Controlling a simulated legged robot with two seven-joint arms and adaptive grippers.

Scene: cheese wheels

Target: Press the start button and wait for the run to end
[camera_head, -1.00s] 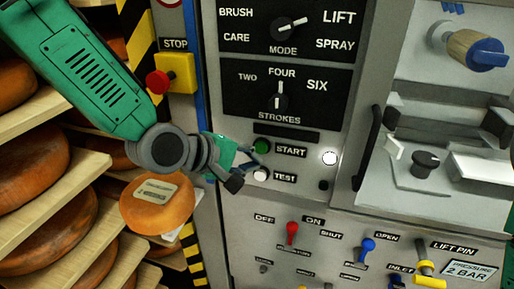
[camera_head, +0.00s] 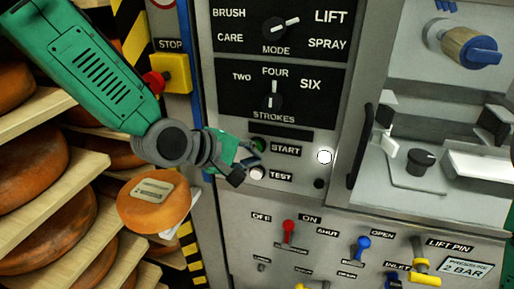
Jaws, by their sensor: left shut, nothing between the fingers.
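The control panel (camera_head: 228,208) fills the middle of the view. The green start button (camera_head: 258,143) sits left of its START label (camera_head: 286,150); my left gripper partly covers it. My left gripper (camera_head: 247,163) is shut and empty, its fingertips at the start button's lower left. Whether they touch or press the button cannot be told. The white test button (camera_head: 257,172) is just below the fingers. A round white lamp (camera_head: 325,156) to the right looks bright. My right gripper is out of view.
A red stop button (camera_head: 155,82) on a yellow box is close to my left arm. The mode dial (camera_head: 275,29) points toward LIFT, the strokes dial (camera_head: 274,97) to FOUR. Shelves with cheese wheels (camera_head: 155,200) stand left; several coloured levers (camera_head: 288,230) lie below.

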